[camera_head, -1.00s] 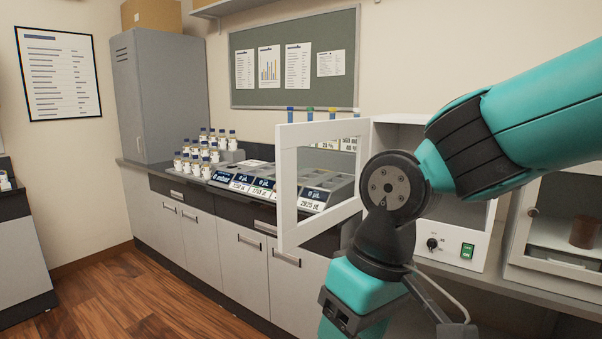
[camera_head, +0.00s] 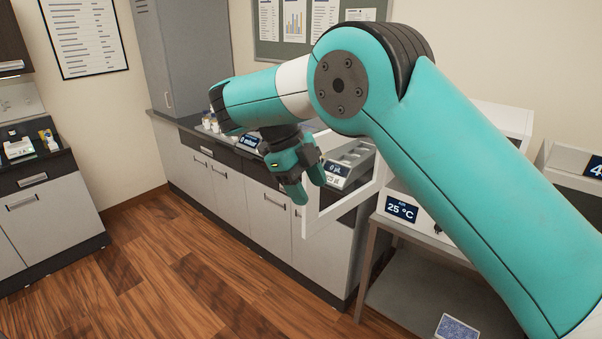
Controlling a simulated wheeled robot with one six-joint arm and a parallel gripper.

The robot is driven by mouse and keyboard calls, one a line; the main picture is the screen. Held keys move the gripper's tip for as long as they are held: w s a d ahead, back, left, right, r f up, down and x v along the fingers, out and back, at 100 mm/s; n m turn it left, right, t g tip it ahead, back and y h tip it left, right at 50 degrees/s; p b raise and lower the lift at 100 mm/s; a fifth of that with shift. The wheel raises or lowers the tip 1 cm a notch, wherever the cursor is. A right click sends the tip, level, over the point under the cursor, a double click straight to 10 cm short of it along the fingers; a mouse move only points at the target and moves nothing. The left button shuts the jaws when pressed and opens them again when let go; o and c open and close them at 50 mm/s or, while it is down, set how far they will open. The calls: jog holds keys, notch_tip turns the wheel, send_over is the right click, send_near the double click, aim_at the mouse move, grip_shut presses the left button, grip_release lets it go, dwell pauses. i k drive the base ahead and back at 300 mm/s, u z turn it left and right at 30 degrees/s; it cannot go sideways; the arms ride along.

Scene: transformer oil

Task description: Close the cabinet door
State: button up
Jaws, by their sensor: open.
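The cabinet door (camera_head: 346,207) is a white frame with a clear pane. It stands open, swung out from the white cabinet (camera_head: 511,122), which is mostly hidden behind my arm. One finger overlaps the door frame in the picture. I cannot tell whether it touches the frame or whether the frame lies between the fingers.
The cabinet stands on a grey table (camera_head: 428,241) with a 25 °C display (camera_head: 401,209) at its front. A grey counter (camera_head: 265,213) with bottles and trays runs behind the gripper. The wooden floor (camera_head: 190,270) in front is clear.

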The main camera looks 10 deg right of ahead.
aim_at(314, 221)
jog(key=z, duration=0.05)
jog(key=i, duration=1)
jog(key=u, duration=0.05)
